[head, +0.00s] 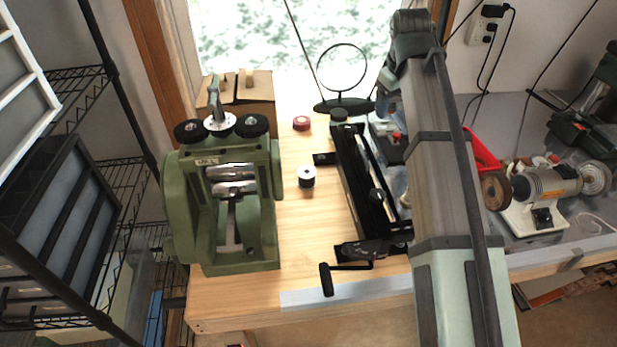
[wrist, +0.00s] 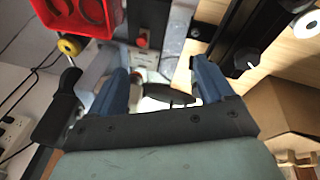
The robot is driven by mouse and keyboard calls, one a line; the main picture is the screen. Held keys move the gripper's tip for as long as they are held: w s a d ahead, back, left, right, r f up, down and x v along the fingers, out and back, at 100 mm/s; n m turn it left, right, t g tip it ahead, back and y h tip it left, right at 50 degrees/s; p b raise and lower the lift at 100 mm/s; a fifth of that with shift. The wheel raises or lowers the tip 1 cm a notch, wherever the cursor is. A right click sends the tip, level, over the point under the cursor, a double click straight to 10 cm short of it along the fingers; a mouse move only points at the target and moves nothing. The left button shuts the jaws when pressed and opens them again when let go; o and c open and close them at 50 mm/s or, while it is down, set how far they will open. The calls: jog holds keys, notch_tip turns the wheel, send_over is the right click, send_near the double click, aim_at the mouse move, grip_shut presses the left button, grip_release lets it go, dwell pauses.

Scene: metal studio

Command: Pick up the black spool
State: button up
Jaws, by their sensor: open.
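The black spool (head: 306,178) stands upright on the wooden bench, with a white top and a dark side. It is between the green rolling mill (head: 225,200) and a long black rail device (head: 365,185). A white round top (wrist: 306,22) at the wrist view's upper right edge looks like the same spool, partly cut off. My gripper (wrist: 160,68) is open, with two blue fingers apart and no spool between them. In the head view my arm reaches to the back of the bench, right of and beyond the spool; the fingers are not clear there.
A red spool (head: 302,123) lies behind the black one. A cardboard box (head: 249,92) and a round mirror on a stand (head: 343,70) are at the back. A red bin (head: 482,150) and a bench grinder (head: 540,190) are at right. Bare wood surrounds the black spool.

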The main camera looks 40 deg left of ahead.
jog(key=s+a+f+n+g, duration=0.1)
jog(key=s+a+n+g, duration=0.1)
jog(key=s+a, duration=0.5)
jog(key=s+a+f+n+g, duration=0.1)
jog(key=s+a+f+n, duration=0.2)
jog(key=s, duration=0.7)
send_over(307, 173)
jog(key=d, duration=0.1)
notch_tip(307, 173, down, 7)
jog(key=shift+f, duration=0.1)
jog(key=shift+s+a+f, duration=0.15)
jog(key=shift+s+f, duration=0.05)
jog(key=shift+f, duration=1.1)
jog(key=shift+s+a+f, duration=0.15)
jog(key=shift+f, duration=1.15)
jog(key=c, duration=1.1)
